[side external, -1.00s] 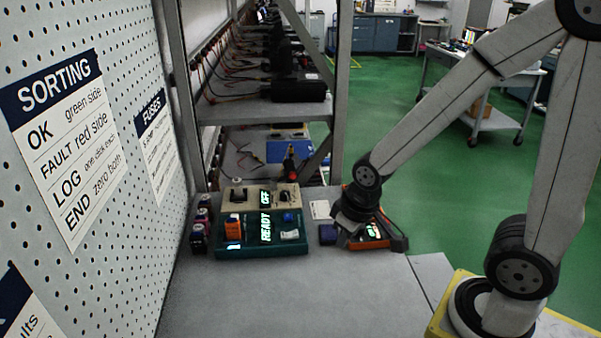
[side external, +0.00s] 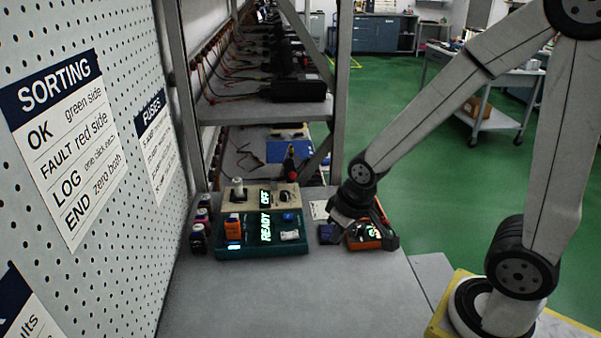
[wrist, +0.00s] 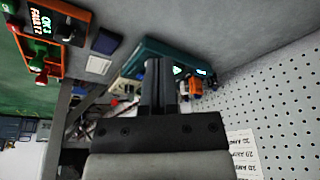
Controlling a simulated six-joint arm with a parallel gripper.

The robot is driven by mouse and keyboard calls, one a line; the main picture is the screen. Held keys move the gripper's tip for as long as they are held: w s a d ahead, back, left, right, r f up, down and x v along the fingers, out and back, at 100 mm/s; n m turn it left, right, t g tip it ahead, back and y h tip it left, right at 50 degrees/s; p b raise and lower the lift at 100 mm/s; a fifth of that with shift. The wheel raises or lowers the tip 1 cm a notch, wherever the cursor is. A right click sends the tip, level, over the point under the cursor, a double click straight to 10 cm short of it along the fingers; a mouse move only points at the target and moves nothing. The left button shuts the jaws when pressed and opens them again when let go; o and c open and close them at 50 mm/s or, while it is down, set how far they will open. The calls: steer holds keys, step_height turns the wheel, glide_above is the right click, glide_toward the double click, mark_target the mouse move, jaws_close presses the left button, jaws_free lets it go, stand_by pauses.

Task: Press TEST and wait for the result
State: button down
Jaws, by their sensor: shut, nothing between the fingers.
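The teal tester (side external: 262,250) stands on the bench with a lit READY display (side external: 265,227). A blue button (side external: 289,217) and an orange block (side external: 233,228) are on its top; I cannot read which control is marked TEST. In the wrist view the teal tester (wrist: 150,47) lies beyond my fingers, partly hidden by them. My gripper (wrist: 158,62) is shut and empty, its fingers pointing toward the tester. In the side view my wrist is right of the tester, over the orange counter box, apart from the tester; the fingertips are hard to make out there.
An orange counter box (wrist: 52,50) shows OK 3 and FAULT 2, with red and green buttons. A navy block (wrist: 107,41) and a white card (wrist: 98,65) lie between it and the tester. A beige unit (side external: 248,201) reading OFF stands behind. Front bench is clear.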

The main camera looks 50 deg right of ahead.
mark_target(284, 214)
steer(key=w+d+m+t, duration=0.3)
steer(key=w+d+m, duration=0.1)
steer(key=w, duration=0.6)
steer(key=w+d+m+t+h, duration=0.1)
steer(key=w+d+m+t, duration=0.2)
steer(key=w+m, duration=0.3)
steer(key=shift+w+d+r, duration=0.25)
steer(key=shift+w+d, duration=0.35)
steer(key=shift+w, duration=1.55)
steer(key=shift+f, duration=0.15)
steer(key=shift+f, duration=4.25)
steer(key=shift+f, duration=0.9)
steer(key=shift+r, duration=0.9)
steer(key=shift+r, duration=0.1)
